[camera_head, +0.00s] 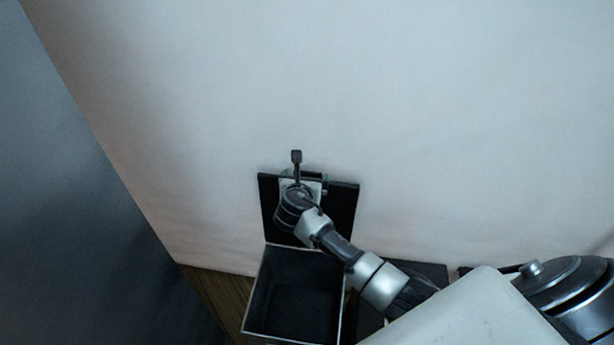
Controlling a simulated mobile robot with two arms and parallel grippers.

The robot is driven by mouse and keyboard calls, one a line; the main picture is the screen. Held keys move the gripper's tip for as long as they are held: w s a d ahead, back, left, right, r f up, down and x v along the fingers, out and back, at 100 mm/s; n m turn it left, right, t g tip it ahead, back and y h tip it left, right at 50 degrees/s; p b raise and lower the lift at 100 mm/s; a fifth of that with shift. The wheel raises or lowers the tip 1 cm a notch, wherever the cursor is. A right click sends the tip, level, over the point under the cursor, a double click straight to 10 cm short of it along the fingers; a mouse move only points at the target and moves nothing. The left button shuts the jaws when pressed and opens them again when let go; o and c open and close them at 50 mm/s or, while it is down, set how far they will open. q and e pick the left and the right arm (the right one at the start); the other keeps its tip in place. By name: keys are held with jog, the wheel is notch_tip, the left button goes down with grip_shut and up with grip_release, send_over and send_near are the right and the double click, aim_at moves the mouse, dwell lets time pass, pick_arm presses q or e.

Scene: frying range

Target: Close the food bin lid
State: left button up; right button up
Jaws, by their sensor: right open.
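The food bin (294,334) is an open-topped, dark box with a thin light rim at the bottom middle of the head view. Its inside looks dark and empty. The black lid (342,212) stands raised, nearly upright, at the back of the bin close to the wall. My right gripper (304,172) is open at the lid's top edge, with one dark finger showing above that edge. My right wrist covers the middle of the lid. I cannot tell whether the gripper touches the lid. My left gripper is not in view.
A pale wall (420,90) rises right behind the lid. A large dark grey panel (70,190) stands at the left. A strip of wooden floor (220,292) shows between the panel and the bin. A dark surface lies right of the bin, partly behind my arm.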

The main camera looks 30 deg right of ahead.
jog(key=shift+x, duration=1.5)
jog(key=shift+c, duration=0.3)
